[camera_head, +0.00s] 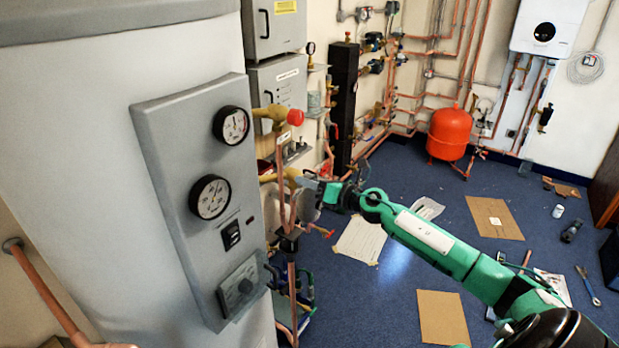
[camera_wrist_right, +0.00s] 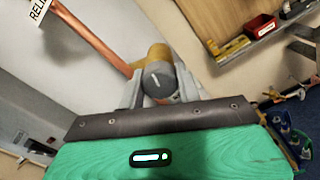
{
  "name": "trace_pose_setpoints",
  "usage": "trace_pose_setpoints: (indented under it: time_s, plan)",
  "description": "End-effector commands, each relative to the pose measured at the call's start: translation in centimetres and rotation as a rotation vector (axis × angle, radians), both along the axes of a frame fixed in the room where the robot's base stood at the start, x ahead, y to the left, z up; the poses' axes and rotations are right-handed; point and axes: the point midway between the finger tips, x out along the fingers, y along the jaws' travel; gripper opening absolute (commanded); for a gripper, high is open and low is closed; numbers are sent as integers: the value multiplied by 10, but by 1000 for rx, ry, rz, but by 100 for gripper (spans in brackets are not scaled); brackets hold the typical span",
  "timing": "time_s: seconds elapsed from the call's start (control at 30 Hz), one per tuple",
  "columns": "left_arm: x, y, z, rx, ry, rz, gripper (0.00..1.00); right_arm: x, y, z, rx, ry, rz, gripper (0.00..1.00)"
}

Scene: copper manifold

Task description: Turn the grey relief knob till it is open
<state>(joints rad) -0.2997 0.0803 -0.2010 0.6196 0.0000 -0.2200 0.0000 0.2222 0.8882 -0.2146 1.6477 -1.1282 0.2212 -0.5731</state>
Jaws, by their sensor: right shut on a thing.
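The grey relief knob (camera_wrist_right: 158,80) is round, with a short white mark on its face that runs slightly slanted. It sits on the end of a brass valve body (camera_wrist_right: 159,53) with a copper pipe. My right gripper (camera_wrist_right: 160,92) has its fingers on either side of the knob and is shut on it. In the head view my right gripper (camera_head: 312,186) reaches the brass valve (camera_head: 283,177) from the right, and the knob is mostly hidden there. A partly cut-off label (camera_wrist_right: 40,10) reads "RELI". My left gripper is in neither view.
A grey panel with two gauges (camera_head: 210,197) stands left of the valve. Cardboard sheets (camera_head: 443,317) lie on the blue floor, near a red tank (camera_head: 449,134).

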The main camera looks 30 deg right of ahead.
Motion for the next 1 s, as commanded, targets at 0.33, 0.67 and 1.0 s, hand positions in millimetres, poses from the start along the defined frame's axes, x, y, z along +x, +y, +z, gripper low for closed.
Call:
trace_pose_setpoints:
  time_s: [0.33,0.67,1.0]
  plan:
    - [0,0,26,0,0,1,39,0,-1,4,303,126,-2,11]
    - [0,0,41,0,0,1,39,0,0,3,538,222,-1,11]
    - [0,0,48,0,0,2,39,0,-1,2,663,273,-2,11]
